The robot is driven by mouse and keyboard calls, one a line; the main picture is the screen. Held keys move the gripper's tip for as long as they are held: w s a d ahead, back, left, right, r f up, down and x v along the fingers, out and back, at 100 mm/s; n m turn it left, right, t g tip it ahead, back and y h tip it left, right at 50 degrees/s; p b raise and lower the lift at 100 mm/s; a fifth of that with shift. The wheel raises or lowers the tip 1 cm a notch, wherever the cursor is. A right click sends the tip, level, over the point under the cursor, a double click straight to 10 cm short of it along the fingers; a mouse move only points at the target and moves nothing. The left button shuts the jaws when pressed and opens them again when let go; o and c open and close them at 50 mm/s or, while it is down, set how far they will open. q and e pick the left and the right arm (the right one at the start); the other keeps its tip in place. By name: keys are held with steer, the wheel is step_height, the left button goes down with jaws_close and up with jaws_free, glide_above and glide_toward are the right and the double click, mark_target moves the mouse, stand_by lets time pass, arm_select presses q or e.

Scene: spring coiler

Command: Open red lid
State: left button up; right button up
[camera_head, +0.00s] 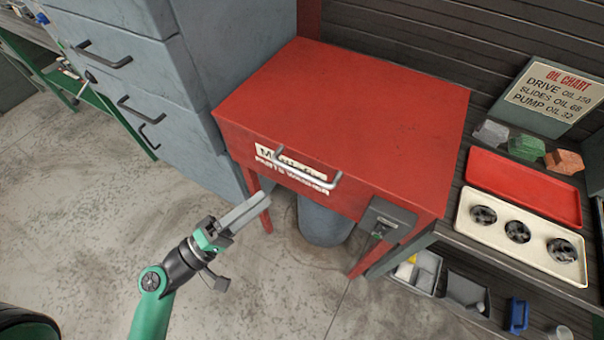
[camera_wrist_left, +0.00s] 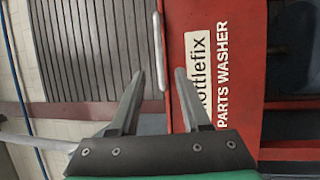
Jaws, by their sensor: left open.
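The red lid (camera_head: 350,105) tops the parts washer by the wall and lies flat and closed. A grey bar handle (camera_head: 308,179) sits on its front face, across a white label. In the left wrist view the handle (camera_wrist_left: 159,50) appears as a pale upright bar beside the red front (camera_wrist_left: 240,60). My left gripper (camera_head: 262,204) is open and empty, in front of the washer, to the left of the handle and apart from it. In the left wrist view the handle lines up between the fingertips (camera_wrist_left: 158,75), beyond them. My right gripper is not in view.
Grey drawer cabinets (camera_head: 130,75) stand left of the washer. A grey control box (camera_head: 386,222) hangs on its front right. A bench at right holds a red tray (camera_head: 525,187), a cream tray of round parts (camera_head: 472,225) and an oil chart (camera_head: 553,92). Floor in front is clear.

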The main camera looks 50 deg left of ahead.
mark_target(299, 170)
arm_select(q)
steer(key=w+p, duration=0.1)
steer(key=w, duration=0.2)
steer(key=w+r, duration=0.1)
steer(key=w, duration=0.3)
steer(key=w+r+p, duration=0.1)
steer(key=w, duration=0.2)
steer(key=shift+w+d+p, duration=0.15)
steer(key=shift+d+p, duration=0.1)
steer(key=shift+p, duration=0.1)
steer(key=shift+w, duration=0.4)
jaws_close()
stand_by(0.4)
